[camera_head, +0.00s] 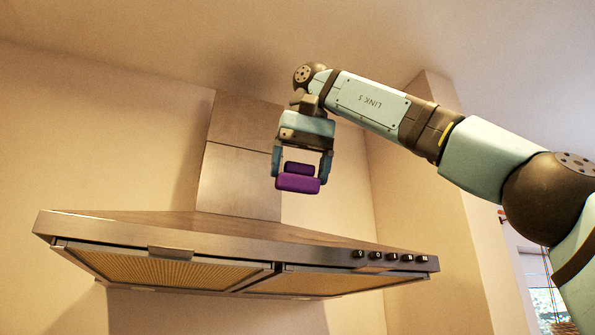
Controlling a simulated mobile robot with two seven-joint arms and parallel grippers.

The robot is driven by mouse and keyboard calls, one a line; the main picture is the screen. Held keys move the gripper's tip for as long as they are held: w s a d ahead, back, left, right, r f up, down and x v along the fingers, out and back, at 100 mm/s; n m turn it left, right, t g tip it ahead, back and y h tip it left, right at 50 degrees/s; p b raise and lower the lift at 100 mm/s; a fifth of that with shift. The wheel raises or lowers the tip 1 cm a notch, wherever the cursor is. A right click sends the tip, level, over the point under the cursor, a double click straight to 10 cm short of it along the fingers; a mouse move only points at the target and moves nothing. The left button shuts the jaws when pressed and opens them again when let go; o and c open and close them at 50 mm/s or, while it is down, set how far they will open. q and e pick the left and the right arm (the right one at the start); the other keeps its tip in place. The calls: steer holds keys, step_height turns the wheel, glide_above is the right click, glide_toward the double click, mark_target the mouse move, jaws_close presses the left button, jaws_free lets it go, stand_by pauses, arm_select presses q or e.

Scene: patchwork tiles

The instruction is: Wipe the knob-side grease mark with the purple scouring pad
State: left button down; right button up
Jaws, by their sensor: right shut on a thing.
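My right gripper (300,176) is shut on the purple scouring pad (298,184), which shows between and below its fingers. It holds the pad in the air, above the front edge of the range hood (250,232) in the picture and in front of its chimney. Several dark knobs (392,257) sit in a row at the right end of the hood's front strip. I cannot clearly make out a grease mark on the hood. My left gripper is not in view.
The hood's metal chimney (240,165) rises to the ceiling behind my gripper. Two filter panels (160,268) show on the hood's underside. A wall corner (425,190) stands to the right, with a window (545,295) at the lower right. The space above the knobs is free.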

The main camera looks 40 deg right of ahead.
steer(key=shift+s+f, duration=0.1)
steer(key=shift+f, duration=0.65)
steer(key=x, duration=0.4)
steer(key=shift+w+d, duration=0.15)
steer(key=shift+w, duration=0.05)
steer(key=shift+s, duration=0.1)
steer(key=shift+x, duration=1.1)
